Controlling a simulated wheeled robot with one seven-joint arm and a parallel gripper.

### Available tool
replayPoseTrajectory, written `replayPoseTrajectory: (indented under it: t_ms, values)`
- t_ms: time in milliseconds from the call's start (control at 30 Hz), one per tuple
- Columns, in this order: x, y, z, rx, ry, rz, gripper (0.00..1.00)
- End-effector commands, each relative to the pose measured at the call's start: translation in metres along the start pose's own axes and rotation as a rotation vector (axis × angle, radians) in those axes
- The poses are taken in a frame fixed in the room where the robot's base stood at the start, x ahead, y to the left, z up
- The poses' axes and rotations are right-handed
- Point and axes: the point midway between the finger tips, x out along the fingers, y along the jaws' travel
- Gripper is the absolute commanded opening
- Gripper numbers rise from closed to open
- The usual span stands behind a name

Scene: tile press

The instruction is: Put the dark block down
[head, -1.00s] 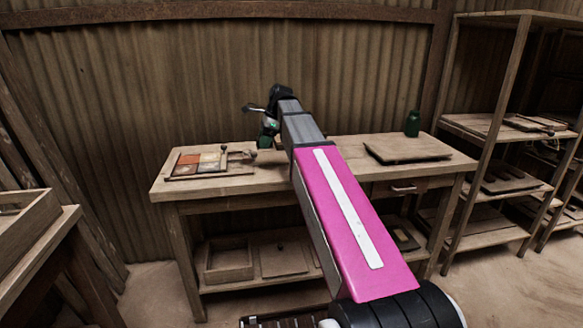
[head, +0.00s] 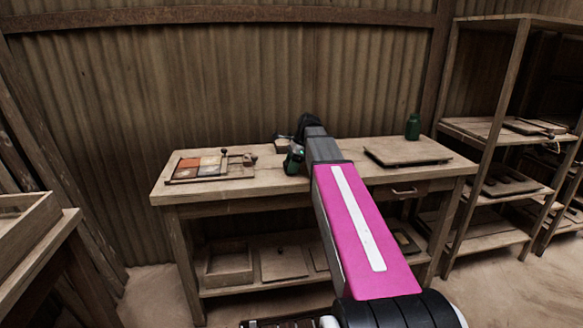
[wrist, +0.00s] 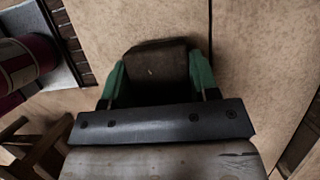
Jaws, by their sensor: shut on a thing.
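My gripper (wrist: 158,82) is shut on a dark brown block (wrist: 160,60), held between its two green fingers in the wrist view. The block's top face is worn and slightly rounded at the corners. In the head view my gripper (head: 293,162) is at the middle of the wooden workbench (head: 240,189), close over its top. The block cannot be made out there, and I cannot tell whether it touches the bench.
A tray with coloured tiles (head: 200,166) lies on the bench's left. A small tan piece (head: 282,146) shows just behind my gripper. A flat board (head: 407,152) and a green bottle (head: 413,127) are on the right. Shelves (head: 487,130) stand further right.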

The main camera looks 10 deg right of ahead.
Motion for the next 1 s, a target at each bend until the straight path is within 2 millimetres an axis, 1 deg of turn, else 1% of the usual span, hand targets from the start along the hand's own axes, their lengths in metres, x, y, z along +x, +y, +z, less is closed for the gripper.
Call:
replayPoseTrajectory:
  t_ms: [33, 100, 367, 733, 767, 800, 833, 1000]
  values:
    - [0.005, 0.0, -0.002, 0.0, 0.0, 0.0, 0.25]
    - [0.007, 0.0, -0.003, 0.0, 0.0, -0.001, 0.25]
    - [0.008, 0.0, -0.003, 0.0, 0.0, -0.001, 0.25]
    - [0.019, 0.001, -0.008, 0.001, 0.003, 0.0, 0.25]
    - [0.019, 0.001, -0.008, 0.001, 0.004, 0.0, 0.65]
    - [0.019, 0.001, -0.008, 0.001, 0.005, 0.001, 0.78]
    - [0.02, 0.001, -0.008, 0.002, 0.005, 0.002, 0.8]
    - [0.021, 0.004, -0.008, 0.002, 0.006, 0.005, 0.8]
